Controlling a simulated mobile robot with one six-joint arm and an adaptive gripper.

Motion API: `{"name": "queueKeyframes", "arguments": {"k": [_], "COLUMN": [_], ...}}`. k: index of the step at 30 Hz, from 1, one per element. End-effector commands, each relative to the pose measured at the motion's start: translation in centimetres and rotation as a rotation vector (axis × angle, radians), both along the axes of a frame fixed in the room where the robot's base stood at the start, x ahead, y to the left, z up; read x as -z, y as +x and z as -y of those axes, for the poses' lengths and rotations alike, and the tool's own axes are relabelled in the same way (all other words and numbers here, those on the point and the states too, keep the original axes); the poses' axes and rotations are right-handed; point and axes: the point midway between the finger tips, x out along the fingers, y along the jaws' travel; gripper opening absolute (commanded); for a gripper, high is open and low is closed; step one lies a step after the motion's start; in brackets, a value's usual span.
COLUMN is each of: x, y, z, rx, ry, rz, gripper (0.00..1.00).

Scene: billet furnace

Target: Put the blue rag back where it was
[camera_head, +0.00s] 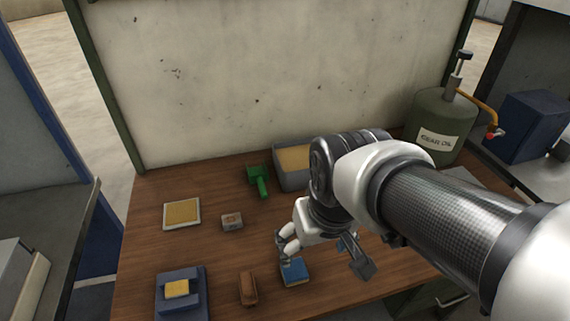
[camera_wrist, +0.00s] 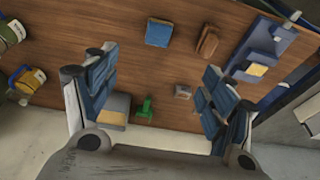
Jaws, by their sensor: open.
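The blue rag (camera_head: 294,271) looks like a small folded blue square with a paler edge. It lies on the brown wooden table near the front, just right of a brown block. It also shows in the wrist view (camera_wrist: 158,32) at the top middle. My gripper (camera_head: 322,254) is open and empty above the table, with its fingers behind and to the right of the rag in the head view. In the wrist view my gripper (camera_wrist: 157,80) has its two fingers spread wide, with the rag beyond them and not between the pads.
A brown block (camera_head: 248,288) and a blue stand (camera_head: 202,295) with a yellow pad are left of the rag. A small box (camera_head: 232,222), framed yellow panel (camera_head: 182,213), green tool (camera_head: 259,183) and grey bin (camera_head: 292,181) lie farther back. A gear oil can (camera_head: 440,125) stands at right.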

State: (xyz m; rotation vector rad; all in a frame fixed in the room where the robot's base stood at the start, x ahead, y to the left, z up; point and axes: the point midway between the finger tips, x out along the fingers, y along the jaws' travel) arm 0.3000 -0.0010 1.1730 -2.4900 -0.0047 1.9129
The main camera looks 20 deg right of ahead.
Motion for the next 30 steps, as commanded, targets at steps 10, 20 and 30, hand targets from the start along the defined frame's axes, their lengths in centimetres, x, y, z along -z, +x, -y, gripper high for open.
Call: {"name": "queueKeyframes", "arguments": {"k": [10, 20, 30], "x": [-3.0, -3.1, -3.1], "y": [-5.9, -6.2, -6.2], "z": [0.0, 0.0, 0.0], "rx": [0.004, 0.004, 0.004], "ry": [-0.005, -0.005, -0.005], "rz": [0.143, 0.148, 0.148], "gripper": [0.76, 0.76, 0.76]}}
